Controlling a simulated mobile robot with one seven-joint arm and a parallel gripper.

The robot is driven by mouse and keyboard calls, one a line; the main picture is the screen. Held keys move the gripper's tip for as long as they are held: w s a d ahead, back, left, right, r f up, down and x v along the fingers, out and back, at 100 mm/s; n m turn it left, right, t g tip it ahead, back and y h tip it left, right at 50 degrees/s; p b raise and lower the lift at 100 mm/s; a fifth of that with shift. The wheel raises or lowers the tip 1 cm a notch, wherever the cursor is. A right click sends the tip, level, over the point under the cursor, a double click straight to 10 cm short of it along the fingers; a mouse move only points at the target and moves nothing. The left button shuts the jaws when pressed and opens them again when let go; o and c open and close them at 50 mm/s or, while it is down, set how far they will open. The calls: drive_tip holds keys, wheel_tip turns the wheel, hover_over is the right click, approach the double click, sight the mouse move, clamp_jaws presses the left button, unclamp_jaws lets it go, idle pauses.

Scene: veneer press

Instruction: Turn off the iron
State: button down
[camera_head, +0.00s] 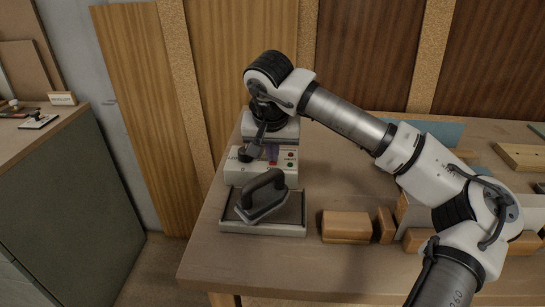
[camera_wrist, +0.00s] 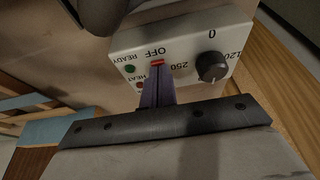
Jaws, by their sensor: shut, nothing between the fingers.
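The iron (camera_head: 262,196), dark with a looped handle, sits on a flat rest plate (camera_head: 262,228) at the table's left end. Behind it is a white control box (camera_head: 243,168), also in the wrist view (camera_wrist: 190,40). The box has a black dial (camera_wrist: 212,66), a green READY light (camera_wrist: 131,69) and a red HEAT light (camera_wrist: 139,85). A red-orange switch (camera_wrist: 157,62) is by the OFF label. My gripper (camera_wrist: 158,73) is shut and empty, its purple fingers ending at the switch and hiding part of it. I cannot tell whether they touch, or the switch's position.
Wooden blocks (camera_head: 346,226) lie right of the rest plate. Tall veneer sheets (camera_head: 150,110) lean on the wall behind the table. A grey cabinet (camera_head: 70,190) stands to the left, with a floor gap between. The table's front strip is mostly clear.

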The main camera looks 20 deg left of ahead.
drive_tip(key=shift+p, duration=0.55)
drive_tip(key=shift+w, duration=0.1)
drive_tip(key=shift+w+a+r+p, duration=0.2)
drive_tip(key=shift+w+a+p, duration=0.1)
drive_tip(key=shift+w, duration=0.35)
